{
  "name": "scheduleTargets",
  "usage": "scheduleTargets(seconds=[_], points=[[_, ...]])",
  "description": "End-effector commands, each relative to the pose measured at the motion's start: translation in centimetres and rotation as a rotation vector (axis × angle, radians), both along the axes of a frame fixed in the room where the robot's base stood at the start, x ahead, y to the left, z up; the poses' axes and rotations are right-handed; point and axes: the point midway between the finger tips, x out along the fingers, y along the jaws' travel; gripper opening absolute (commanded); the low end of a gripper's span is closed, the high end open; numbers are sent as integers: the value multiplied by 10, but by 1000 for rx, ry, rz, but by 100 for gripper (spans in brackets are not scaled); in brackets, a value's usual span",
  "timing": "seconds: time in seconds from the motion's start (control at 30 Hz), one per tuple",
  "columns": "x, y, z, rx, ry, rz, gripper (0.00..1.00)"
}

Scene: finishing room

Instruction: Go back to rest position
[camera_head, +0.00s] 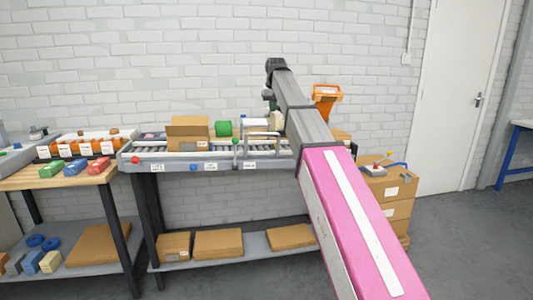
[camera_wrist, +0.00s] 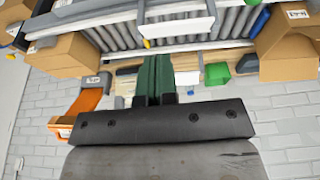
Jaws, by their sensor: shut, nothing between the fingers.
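My gripper (camera_wrist: 157,62) shows in the wrist view as two dark green fingers pressed together, with nothing between them. My arm reaches up and away in the head view, its grey wrist above the right part of the roller conveyor (camera_head: 193,167). The fingers are mostly hidden behind the arm there. In the wrist view, the conveyor's rollers (camera_wrist: 120,36) lie past the fingertips, and I see no contact.
An orange holder (camera_head: 327,95) is right of the arm. Stacked cartons (camera_head: 385,190) stand at right. A workbench (camera_head: 60,180) is at left. Wall space above is clear.

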Motion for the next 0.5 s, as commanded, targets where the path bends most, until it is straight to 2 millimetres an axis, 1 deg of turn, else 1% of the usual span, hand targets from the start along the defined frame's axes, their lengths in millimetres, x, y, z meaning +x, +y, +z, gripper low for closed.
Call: scheduleTargets(seconds=[0.03, 0.17, 0.27, 0.37, 0.5], points=[[-1, -2, -8, -1, 3, -2, 0], [-4, -6, -23, -2, 8, -6, 0], [-7, -10, -39, -3, 15, -10, 0], [-11, -15, -58, -4, 23, -16, 0], [-18, -24, -92, -6, 36, -25, 0]])
